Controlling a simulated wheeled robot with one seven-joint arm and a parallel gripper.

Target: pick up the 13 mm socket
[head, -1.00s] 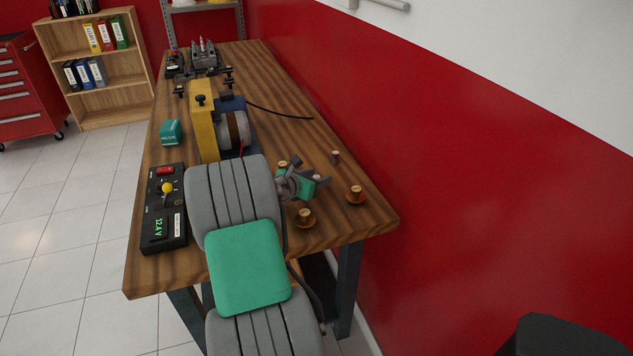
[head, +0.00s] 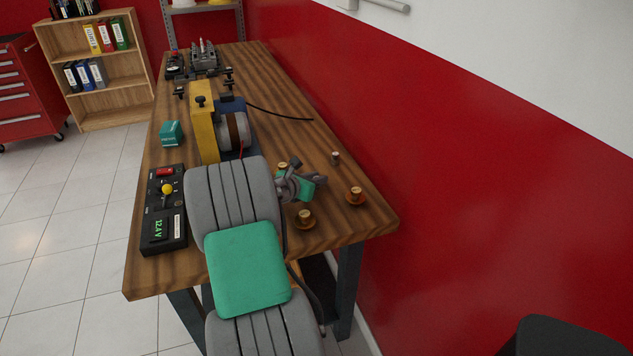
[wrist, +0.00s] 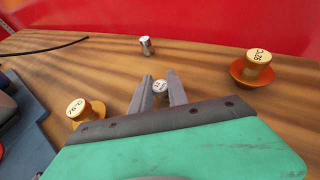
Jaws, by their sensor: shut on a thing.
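A small silver socket (wrist: 160,87) stands between the two fingers of my gripper (wrist: 160,91) in the wrist view. The fingers are shut on its sides. Its top carries a small marking that is too small to read surely. In the head view my gripper (head: 317,179) is low over the near right part of the bench, and the held socket is hidden there. A second silver socket (wrist: 147,45) stands apart, beyond the fingertips; it also shows in the head view (head: 335,157).
Brass thermostats stand around my gripper on the wooden bench (head: 345,225): one at right (head: 356,196), one nearer (head: 305,218), one at left (wrist: 79,109). A yellow and blue machine (head: 205,125) and a black control box (head: 164,215) are at left. A red wall bounds the right side.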

